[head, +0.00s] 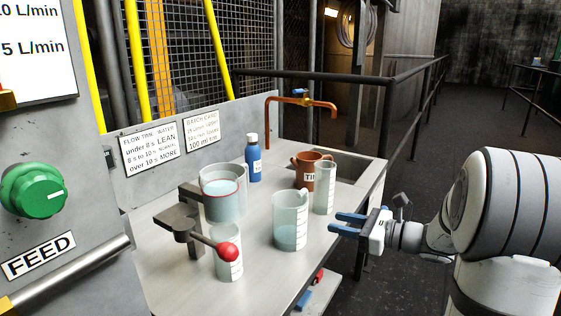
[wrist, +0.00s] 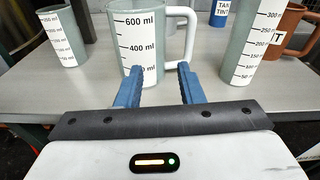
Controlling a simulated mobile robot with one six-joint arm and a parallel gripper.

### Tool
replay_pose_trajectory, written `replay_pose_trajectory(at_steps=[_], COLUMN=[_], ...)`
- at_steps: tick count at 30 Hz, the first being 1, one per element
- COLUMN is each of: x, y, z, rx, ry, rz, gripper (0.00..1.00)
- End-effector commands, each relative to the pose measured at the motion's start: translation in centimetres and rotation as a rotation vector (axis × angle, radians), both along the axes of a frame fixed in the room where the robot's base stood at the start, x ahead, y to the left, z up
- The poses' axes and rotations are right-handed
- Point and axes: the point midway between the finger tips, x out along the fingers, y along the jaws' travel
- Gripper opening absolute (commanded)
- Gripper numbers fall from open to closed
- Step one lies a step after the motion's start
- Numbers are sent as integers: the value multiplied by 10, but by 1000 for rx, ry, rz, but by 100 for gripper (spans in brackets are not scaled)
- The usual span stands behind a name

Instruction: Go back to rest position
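My gripper (head: 347,223) is at the right edge of the metal bench (head: 178,272), its two blue fingers pointing left over the edge. In the wrist view my gripper (wrist: 158,90) has its fingers spread apart with nothing between them. A graduated jug (head: 290,222) with a handle stands upright on the bench in front of the fingers. The same jug (wrist: 145,40) fills the middle of the wrist view, beyond the fingertips. Whether the fingertips touch it I cannot tell, but the fingers are not closed on it.
A tall measuring cylinder (head: 324,188), a brown mug (head: 304,170), a blue bottle (head: 253,160) and a beaker (head: 226,262) stand on the bench. A dark railing (head: 388,115) runs behind.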

Motion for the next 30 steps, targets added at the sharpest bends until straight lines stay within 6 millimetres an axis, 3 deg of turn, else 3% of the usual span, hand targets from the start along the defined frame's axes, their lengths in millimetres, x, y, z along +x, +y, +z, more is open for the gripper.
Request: replay_pose_trajectory(at_steps=[1,6,12,17,21,27,30], x=[-13,-72,-143,-190,-219,-239,-242], y=[19,72,97,92,77,54,47], z=[28,65,102,135,169,209,220], rx=[-75,-409,-803,-1109,-1367,-1644,-1719], ry=[-12,-79,-225,-381,-541,-743,-802], rz=[62,322,646,911,1143,1407,1482], gripper=[34,34,34,34,34,34,34])
